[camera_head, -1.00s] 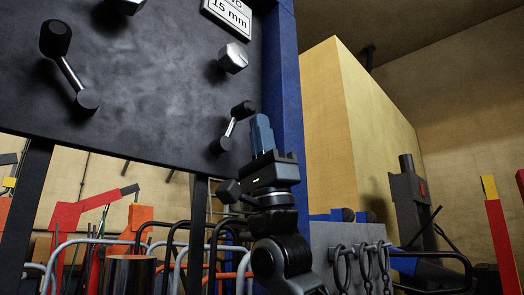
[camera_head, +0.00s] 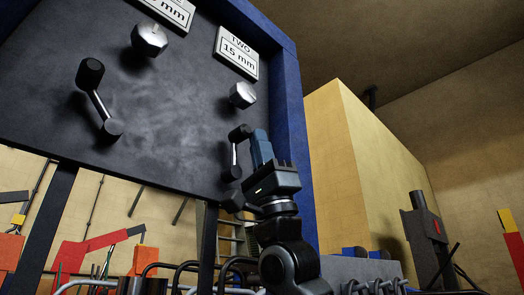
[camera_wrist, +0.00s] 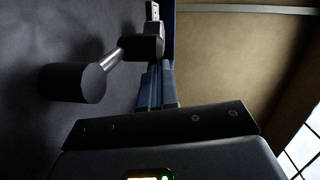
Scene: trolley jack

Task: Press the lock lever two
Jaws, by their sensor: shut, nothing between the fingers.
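Lock lever two (camera_head: 235,153) is a dark-ended lever with a bright metal rod, on the black panel below the plate reading "TWO 15 mm" (camera_head: 237,52). It stands nearly upright, knob up, leaning slightly right. In the wrist view its knob (camera_wrist: 148,42) and pivot end (camera_wrist: 75,82) show. My gripper (camera_head: 260,143) is shut, its blue fingers just right of the knob. The fingers (camera_wrist: 157,82) also look close against the knob in the wrist view. I cannot tell for certain whether they touch.
A second lever (camera_head: 100,102) is at the panel's left. Metal hex knobs (camera_head: 149,38) (camera_head: 243,95) sit below the plates. A blue frame post (camera_head: 290,130) runs close to the right of my gripper. Racks and tools stand lower down.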

